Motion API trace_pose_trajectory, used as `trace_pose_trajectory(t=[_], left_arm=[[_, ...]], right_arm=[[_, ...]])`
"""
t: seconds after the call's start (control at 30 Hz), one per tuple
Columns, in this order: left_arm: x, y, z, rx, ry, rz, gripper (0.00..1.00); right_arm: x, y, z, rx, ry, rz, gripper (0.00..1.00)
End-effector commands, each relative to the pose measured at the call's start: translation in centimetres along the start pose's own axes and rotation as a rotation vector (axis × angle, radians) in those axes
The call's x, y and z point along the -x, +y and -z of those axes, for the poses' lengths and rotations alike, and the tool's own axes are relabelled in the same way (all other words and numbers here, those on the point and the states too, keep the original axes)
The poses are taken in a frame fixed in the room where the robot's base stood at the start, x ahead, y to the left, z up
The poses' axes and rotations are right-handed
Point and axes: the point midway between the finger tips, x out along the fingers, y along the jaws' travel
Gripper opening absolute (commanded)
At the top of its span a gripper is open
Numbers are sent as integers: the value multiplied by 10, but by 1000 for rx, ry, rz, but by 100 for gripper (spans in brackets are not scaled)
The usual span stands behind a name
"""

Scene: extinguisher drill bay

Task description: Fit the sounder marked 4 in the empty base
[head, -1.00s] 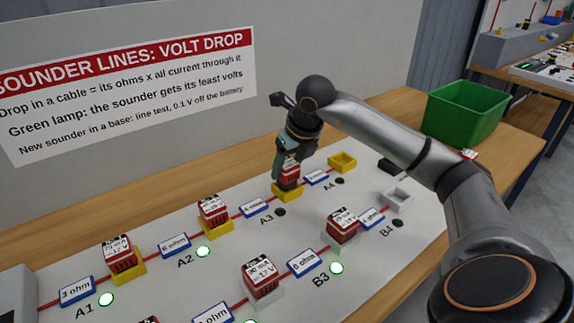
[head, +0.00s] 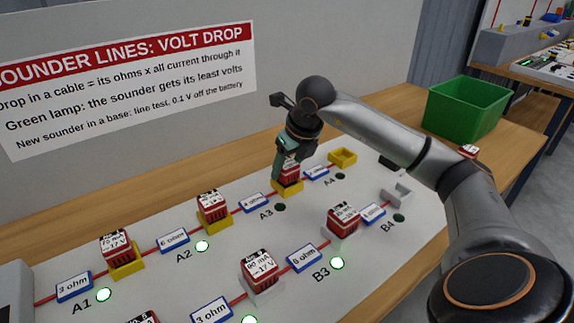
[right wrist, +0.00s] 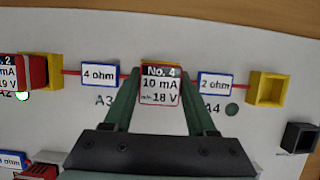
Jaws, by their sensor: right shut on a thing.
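The red sounder marked No. 4 (right wrist: 161,85), labelled 10 mA and min. 18 V, is between the fingers of my right gripper (right wrist: 160,100). In the head view my right gripper (head: 290,160) points down at the yellow base at A3 (head: 287,187). The sounder (head: 291,172) is upright at that base; I cannot tell whether it is fully seated. The A3 lamp (head: 280,208) is dark. The yellow base at A4 (head: 342,157) is empty; it also shows in the right wrist view (right wrist: 285,90). My left gripper is not in view.
Sounders stand in bases at A1 (head: 116,246), A2 (head: 212,206) and B3 (head: 343,217), with lit green lamps. The pale base at B4 (head: 404,194) is empty. A green bin (head: 465,107) stands at the bench's far end.

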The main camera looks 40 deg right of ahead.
Motion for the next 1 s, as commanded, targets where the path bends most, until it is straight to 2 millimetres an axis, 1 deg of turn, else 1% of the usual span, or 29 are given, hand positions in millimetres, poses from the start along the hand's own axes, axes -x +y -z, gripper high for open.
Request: trace_pose_trajectory(t=[0.33, 0.47, 0.5, 0.8, 0.97, 1.0], left_arm=[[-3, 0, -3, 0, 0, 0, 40], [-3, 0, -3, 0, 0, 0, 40], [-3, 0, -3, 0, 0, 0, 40], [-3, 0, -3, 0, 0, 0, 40], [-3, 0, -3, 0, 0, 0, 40], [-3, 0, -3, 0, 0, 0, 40]], right_arm=[[-5, 0, 2, 0, -1, 0, 0], [-4, 0, 2, 0, -1, 0, 0], [-4, 0, 2, 0, -1, 0, 59], [-4, 0, 2, 0, -1, 0, 92], [-4, 0, 2, 0, 0, 0, 92], [-5, 0, 2, 0, 1, 0, 95]])
